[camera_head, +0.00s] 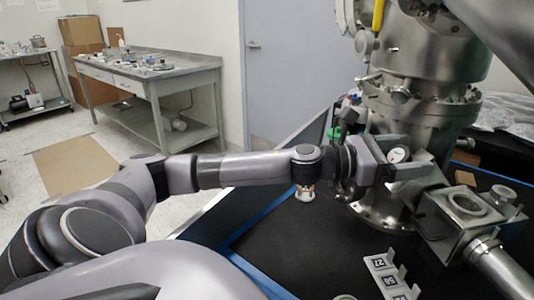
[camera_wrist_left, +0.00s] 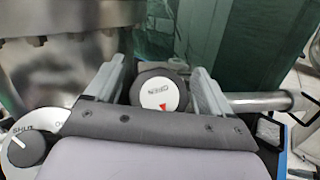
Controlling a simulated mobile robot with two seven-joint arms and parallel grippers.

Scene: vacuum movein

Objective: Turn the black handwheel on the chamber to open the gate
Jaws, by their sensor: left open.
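The black handwheel (camera_wrist_left: 159,92) has a white face with the word OPEN and a red arrow, seen in the left wrist view. In the head view its white face (camera_head: 397,156) shows on the front of the steel chamber (camera_head: 418,105). My left gripper (camera_head: 400,158) reaches it from the left. In the left wrist view the gripper (camera_wrist_left: 160,66) is open, with one finger on either side of the handwheel. Whether the fingers touch its rim I cannot tell. The gate is not clearly visible. My right gripper is not in view.
A dial with a black knob (camera_wrist_left: 28,148) marked SHUT sits at the lower left in the wrist view. A steel port (camera_head: 467,203) and tube stand right of the gripper. Small numbered plates (camera_head: 385,275) lie on the black tabletop (camera_head: 300,248). A workbench (camera_head: 150,72) stands behind.

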